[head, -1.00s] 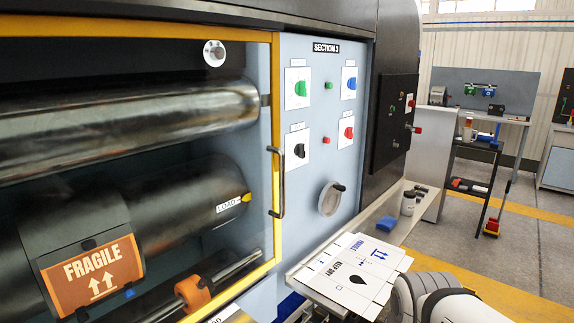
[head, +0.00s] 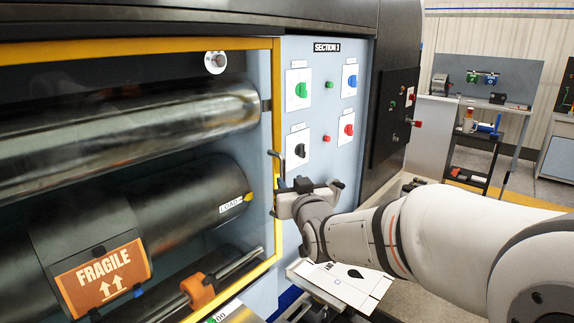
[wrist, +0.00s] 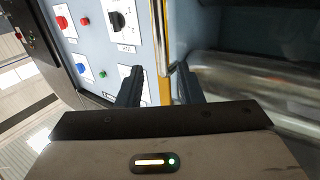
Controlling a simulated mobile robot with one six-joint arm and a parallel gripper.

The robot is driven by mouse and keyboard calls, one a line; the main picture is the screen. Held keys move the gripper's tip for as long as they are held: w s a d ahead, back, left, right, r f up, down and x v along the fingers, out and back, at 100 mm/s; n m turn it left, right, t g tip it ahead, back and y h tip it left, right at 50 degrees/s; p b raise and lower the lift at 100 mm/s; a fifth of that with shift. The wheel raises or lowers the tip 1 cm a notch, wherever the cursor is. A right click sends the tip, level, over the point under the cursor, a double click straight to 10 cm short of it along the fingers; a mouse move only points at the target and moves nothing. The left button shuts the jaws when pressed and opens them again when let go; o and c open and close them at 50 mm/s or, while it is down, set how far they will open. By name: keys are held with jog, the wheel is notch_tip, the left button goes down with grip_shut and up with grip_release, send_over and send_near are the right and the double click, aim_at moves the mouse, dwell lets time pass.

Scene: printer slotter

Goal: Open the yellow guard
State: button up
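The yellow guard (head: 150,46) is a yellow-framed clear door over the large rollers, and it looks closed. My gripper (head: 282,186) is at the handle, in front of the frame. In the wrist view my gripper (wrist: 160,76) has its two dark fingers apart, one on each side of the yellow frame edge (wrist: 159,30). A thin grey bar, likely the handle, shows near the right finger. I cannot tell whether the fingers touch it.
The blue-grey SECTION 3 panel (head: 322,100) with knobs and buttons stands right of the guard. A shelf with white printed sheets (head: 345,284) lies below my arm. A FRAGILE label (head: 103,277) is on a roller inside. A bench (head: 480,95) stands back right.

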aim_at(284, 170)
jog(key=shift+w+a+r+p, duration=0.25)
jog(key=shift+w+a+p, duration=0.1)
jog(key=shift+w, duration=0.3)
jog(key=p+x, duration=0.2)
jog(key=x, duration=0.4)
jog(key=shift+w, duration=0.25)
grip_shut()
